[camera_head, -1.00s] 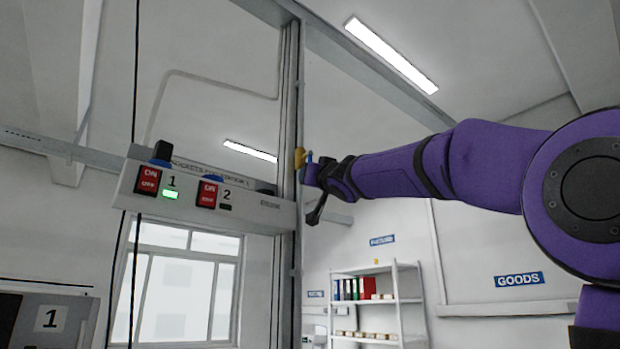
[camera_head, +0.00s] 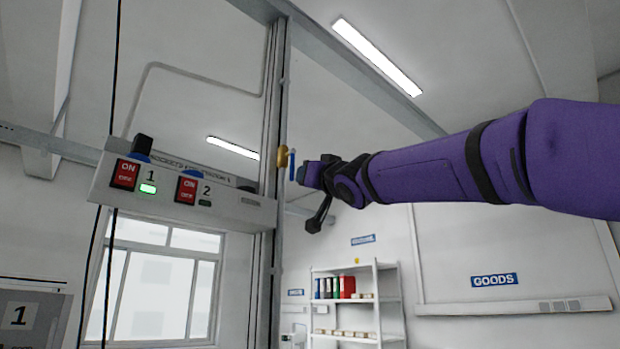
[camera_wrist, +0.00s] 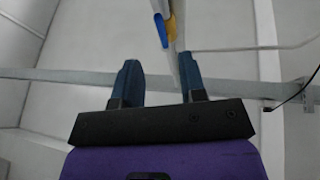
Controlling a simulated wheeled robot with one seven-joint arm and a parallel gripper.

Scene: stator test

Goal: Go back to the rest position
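My gripper (camera_head: 302,172) is at the end of my purple arm, just right of the metal post in the head view. In the wrist view its two blue fingers (camera_wrist: 160,75) stand apart with nothing between them. A yellow valve-like fitting (camera_head: 282,157) with a blue handle (camera_head: 292,165) is on the post. In the wrist view the yellow part (camera_wrist: 172,27) and blue handle (camera_wrist: 161,30) show ahead of the fingers, apart from them.
The metal post (camera_head: 270,120) stands close to my gripper. A control box (camera_head: 180,190) with two red ON/OFF switches is left of it; the light by 1 is green. A shelf (camera_head: 357,300) with binders stands behind. Open air lies around my arm.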

